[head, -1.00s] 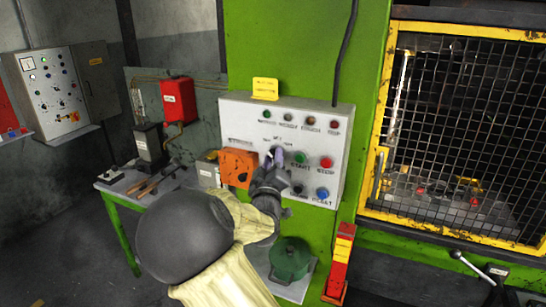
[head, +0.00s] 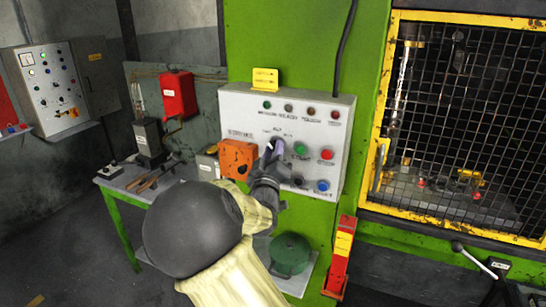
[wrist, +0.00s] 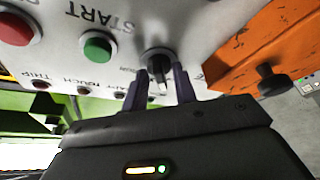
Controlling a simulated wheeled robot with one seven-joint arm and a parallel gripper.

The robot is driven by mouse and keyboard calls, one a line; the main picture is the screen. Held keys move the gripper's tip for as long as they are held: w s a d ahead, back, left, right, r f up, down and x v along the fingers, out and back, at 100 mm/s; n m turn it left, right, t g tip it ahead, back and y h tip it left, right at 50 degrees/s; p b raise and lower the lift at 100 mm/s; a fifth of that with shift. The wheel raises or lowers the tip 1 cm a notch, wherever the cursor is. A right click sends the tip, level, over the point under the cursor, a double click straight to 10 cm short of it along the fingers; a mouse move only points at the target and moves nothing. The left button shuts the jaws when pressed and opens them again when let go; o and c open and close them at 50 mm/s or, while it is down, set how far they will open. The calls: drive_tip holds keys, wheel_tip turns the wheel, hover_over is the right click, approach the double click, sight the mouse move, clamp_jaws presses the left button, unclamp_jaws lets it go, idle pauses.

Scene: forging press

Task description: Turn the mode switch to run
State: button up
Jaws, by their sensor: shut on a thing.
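The mode switch is a black rotary knob (wrist: 157,57) on the light grey control panel (head: 235,112). In the wrist view it sits between my two fingers, with a pale mark on its handle. My gripper (wrist: 162,88) is shut on the knob, one finger on each side. In the head view my gripper (head: 272,148) reaches the panel's middle and covers most of the knob. The small labels above it are too blurred to read surely, so I cannot tell the position it points to.
A green start button (head: 300,149) and a red button (head: 326,154) sit right of the switch. An orange box (head: 238,158) sticks out close on its left. Blue and black buttons lie below. A yellow-framed mesh guard (head: 455,130) stands at the right.

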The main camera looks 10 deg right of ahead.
drive_tip(key=shift+w+a+m+g+h+b, duration=0.15)
drive_tip(key=shift+m+g+h+b, duration=1.15)
drive_tip(key=shift+m+b, duration=2)
drive_tip(key=shift+w+a+m+g+h+b, duration=0.1)
drive_tip(key=shift+m+g+h+b, duration=1.3)
drive_tip(key=shift+m, duration=3.25)
drive_tip(key=shift+w+a+m+g+h+b, duration=0.15)
drive_tip(key=shift+m+g+h+b, duration=0.55)
drive_tip(key=shift+m+h+b, duration=1.95)
drive_tip(key=m+y+b, duration=0.1)
drive_tip(key=m+y, duration=0.1)
drive_tip(key=shift+s+m, duration=0.1)
drive_tip(key=shift+m, duration=0.3)
drive_tip(key=o, duration=0.6)
drive_tip(key=shift+a, duration=0.1)
